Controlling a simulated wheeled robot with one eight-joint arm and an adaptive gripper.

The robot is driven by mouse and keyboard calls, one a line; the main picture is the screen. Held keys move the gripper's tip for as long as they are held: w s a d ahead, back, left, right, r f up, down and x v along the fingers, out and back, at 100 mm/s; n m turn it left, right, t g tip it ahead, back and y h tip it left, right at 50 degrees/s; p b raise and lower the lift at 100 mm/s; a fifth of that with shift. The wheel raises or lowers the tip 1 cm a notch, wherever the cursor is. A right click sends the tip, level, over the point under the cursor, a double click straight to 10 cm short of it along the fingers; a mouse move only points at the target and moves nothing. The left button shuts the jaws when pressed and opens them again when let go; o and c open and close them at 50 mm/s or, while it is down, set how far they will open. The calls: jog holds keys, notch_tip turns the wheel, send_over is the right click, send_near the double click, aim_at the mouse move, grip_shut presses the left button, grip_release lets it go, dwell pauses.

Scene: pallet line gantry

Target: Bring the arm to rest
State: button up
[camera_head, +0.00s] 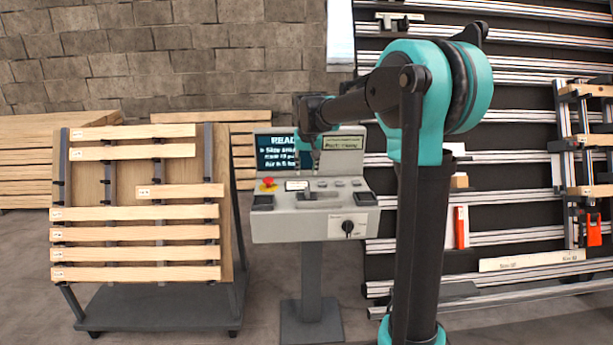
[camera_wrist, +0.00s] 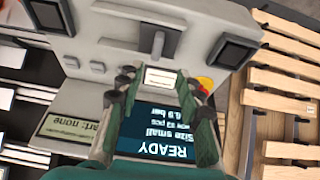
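My arm is bent over in the head view, with its forearm reaching left. My gripper (camera_head: 309,150) hangs in front of the screen of a grey control console (camera_head: 270,228). In the wrist view my gripper (camera_wrist: 158,78) has its two dark green fingers spread apart, with nothing held between them. Behind the fingers are the console's dark screen (camera_wrist: 160,118), which reads READY and Size small, and a small white label (camera_wrist: 160,77). I cannot tell exactly how far the fingertips are from the console face.
A rack (camera_head: 220,250) with several wooden slats stands at left. The console has a red button (camera_head: 267,184) and a black knob (camera_head: 348,227). At right, a dark frame with metal rails (camera_head: 500,238) carries a wooden assembly (camera_head: 586,190). Stacked planks (camera_head: 25,160) lie behind. Floor shows between rack and console.

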jog(key=shift+r, duration=0.2)
jog(key=shift+s, duration=0.15)
jog(key=s+d+f, duration=0.4)
jog(key=s+f, duration=0.3)
jog(key=s, duration=0.5)
jog(key=s+d+f, duration=0.4)
jog(key=s+f, duration=0.3)
jog(key=s, duration=0.5)
jog(key=s+d+f, duration=0.4)
jog(key=s+f, duration=0.2)
jog(key=s, duration=0.6)
jog(key=shift+f, duration=0.4)
jog(key=shift+d, duration=0.1)
